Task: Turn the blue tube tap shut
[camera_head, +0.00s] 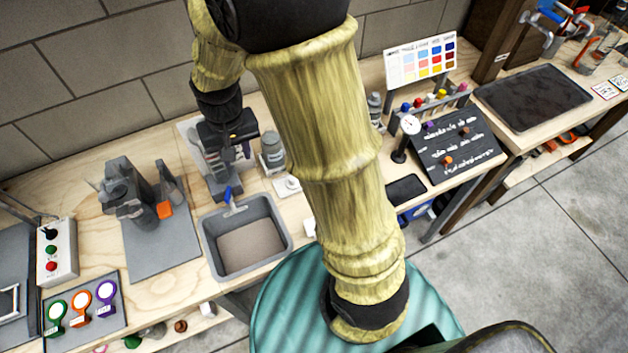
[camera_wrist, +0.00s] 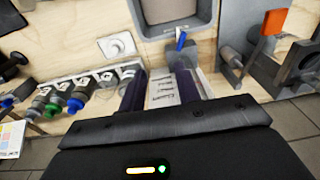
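A tap with a blue lever (camera_head: 229,195) stands at the back rim of the grey sink (camera_head: 287,228). In the wrist view the blue lever (camera_wrist: 181,40) shows near the top, just beyond the tip of the right finger. My gripper (camera_head: 229,160) hangs above the bench behind the tap, pointing down. In the wrist view my gripper (camera_wrist: 160,88) has its two dark fingers spread apart. Labelled pale surfaces show between them, and no object is clearly held. I cannot tell whether a finger touches the tap. The tube at the tap is not clear.
Bottles with green and blue caps (camera_wrist: 75,104) stand left of the fingers in the wrist view. A white plate with a round knob (camera_wrist: 117,45) is near the sink. A grey stand with an orange block (camera_head: 165,209) is left of the sink. The block wall is close behind.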

